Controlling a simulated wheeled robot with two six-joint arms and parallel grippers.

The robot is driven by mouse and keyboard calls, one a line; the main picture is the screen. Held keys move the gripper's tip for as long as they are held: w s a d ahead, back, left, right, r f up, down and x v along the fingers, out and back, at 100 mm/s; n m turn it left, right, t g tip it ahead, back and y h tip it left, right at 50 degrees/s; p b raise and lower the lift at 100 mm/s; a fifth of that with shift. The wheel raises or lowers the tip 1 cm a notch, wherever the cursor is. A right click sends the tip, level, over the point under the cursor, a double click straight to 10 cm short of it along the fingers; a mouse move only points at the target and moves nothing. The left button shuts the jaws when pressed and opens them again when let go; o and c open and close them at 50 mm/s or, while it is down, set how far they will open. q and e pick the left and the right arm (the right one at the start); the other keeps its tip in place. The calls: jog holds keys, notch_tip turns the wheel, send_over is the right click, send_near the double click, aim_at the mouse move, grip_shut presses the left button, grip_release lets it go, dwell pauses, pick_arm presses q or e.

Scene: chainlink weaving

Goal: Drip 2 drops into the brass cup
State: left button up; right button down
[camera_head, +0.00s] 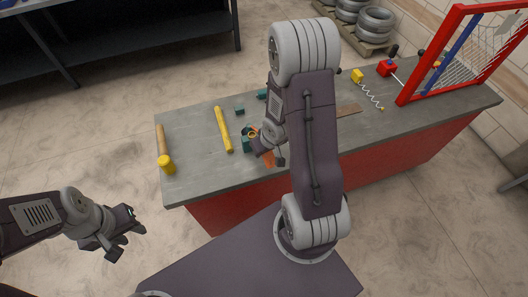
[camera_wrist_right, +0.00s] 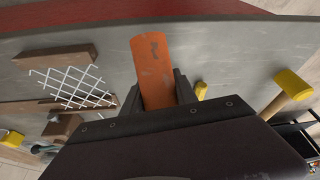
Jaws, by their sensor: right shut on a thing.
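My right gripper (camera_wrist_right: 159,93) is shut on an orange object (camera_wrist_right: 153,65) with worn grey patches, which sticks out between the fingers. In the head view the orange object (camera_head: 268,160) shows low over the bench's near side, partly behind my right arm. A small gold-rimmed round thing (camera_head: 252,132), which may be the brass cup, is just beyond my right gripper, close to a dark teal block (camera_head: 246,144). Its inside is too small to tell, and no drops can be made out. My left gripper (camera_head: 127,240) is open and empty, left of the bench over the floor.
A red frame (camera_head: 440,60) with mesh stands at the right end. A wire mesh piece (camera_wrist_right: 75,85) shows in the wrist view.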

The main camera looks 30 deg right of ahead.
jog(key=shift+r, duration=0.15)
notch_tip(320, 180, up, 7)
jog(key=p, duration=0.7)
